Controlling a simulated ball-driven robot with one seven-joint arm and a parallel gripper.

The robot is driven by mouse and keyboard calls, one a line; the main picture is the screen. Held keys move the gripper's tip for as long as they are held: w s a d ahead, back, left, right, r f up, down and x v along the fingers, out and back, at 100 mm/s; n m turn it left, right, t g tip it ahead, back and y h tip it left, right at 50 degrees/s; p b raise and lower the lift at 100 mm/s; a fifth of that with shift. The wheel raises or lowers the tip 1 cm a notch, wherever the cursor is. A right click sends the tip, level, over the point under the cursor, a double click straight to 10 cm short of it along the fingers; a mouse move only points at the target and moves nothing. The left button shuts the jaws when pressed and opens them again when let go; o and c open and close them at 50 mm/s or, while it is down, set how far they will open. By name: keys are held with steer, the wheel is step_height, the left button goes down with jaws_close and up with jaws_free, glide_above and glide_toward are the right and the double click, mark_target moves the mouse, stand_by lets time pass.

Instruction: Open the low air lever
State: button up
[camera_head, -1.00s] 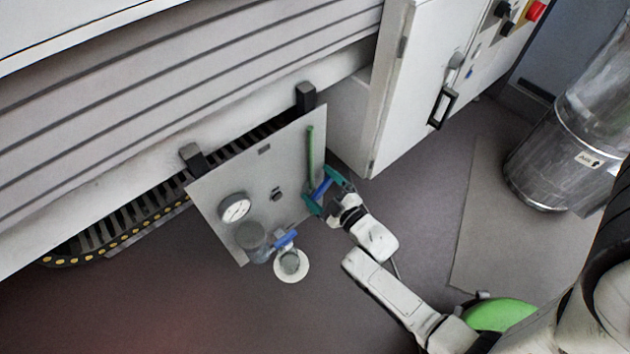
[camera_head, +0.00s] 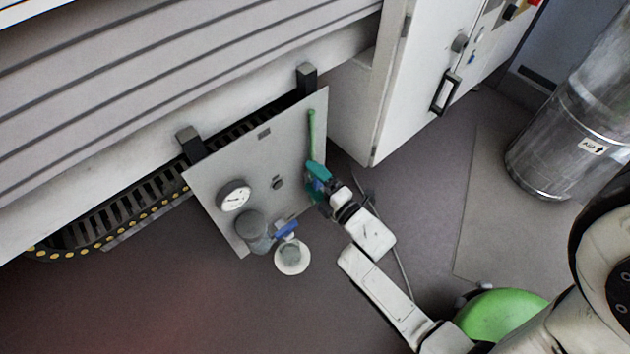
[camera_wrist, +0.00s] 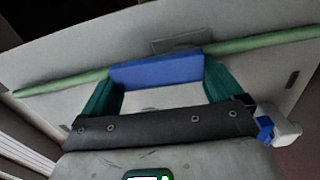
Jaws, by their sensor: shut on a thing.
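A blue lever (camera_wrist: 157,70) sits at a green pipe (camera_head: 311,130) on the right edge of a grey panel (camera_head: 236,165). My gripper (camera_head: 317,181) is shut on this lever, one teal finger at each end of it in the wrist view. There the lever lies in front of the pipe (camera_wrist: 262,42) and nearly in line with it. In the head view the fingers hide most of the lever. A second blue lever (camera_head: 286,229) is at the panel's lower edge, apart from my gripper.
The panel also carries a round gauge (camera_head: 234,196) and a grey cylinder (camera_head: 250,226). A white round part (camera_head: 292,256) is below it. A white cabinet (camera_head: 400,80) stands close to the right of the panel. A metal duct (camera_head: 560,145) stands farther right.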

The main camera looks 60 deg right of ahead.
steer(key=shift+a+f+n, duration=0.1)
steer(key=shift+f+n, duration=0.05)
steer(key=shift+n, duration=0.25)
steer(key=o, duration=1.1)
steer(key=shift+o, duration=0.2)
steer(key=shift+s, duration=0.1)
steer(key=p+v, duration=0.2)
steer(key=v, duration=0.8)
steer(key=shift+s+p, duration=0.35)
steer(key=shift+w, duration=0.1)
